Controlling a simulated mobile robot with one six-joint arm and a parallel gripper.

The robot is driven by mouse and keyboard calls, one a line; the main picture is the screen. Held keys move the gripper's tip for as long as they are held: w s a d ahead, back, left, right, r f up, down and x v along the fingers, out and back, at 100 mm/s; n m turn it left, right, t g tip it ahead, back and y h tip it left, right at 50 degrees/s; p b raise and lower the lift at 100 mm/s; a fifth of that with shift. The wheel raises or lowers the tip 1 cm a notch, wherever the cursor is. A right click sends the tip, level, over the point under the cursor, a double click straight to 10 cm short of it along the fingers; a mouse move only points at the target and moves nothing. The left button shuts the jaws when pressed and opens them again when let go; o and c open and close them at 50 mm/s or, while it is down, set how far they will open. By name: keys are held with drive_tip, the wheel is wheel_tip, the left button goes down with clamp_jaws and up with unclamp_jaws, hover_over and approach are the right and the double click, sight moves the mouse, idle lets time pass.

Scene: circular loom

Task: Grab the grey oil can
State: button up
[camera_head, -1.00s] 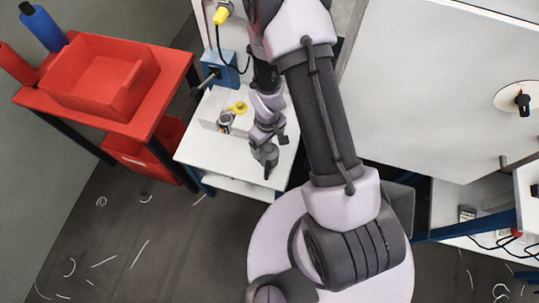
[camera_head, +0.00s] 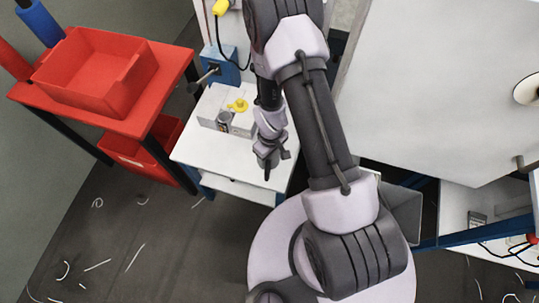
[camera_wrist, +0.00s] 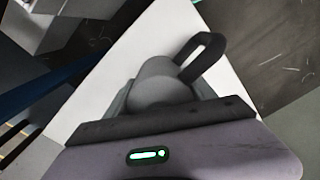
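Whether the fingers are open or shut is not clear.
A blue device (camera_head: 222,68) with a rod stands at the back. A red stand with a red bin (camera_head: 98,72) is to the left. A large white panel (camera_head: 440,90) is to the right.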

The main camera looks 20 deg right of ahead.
drive_tip(key=c, duration=0.8)
drive_tip(key=shift+o, duration=0.2)
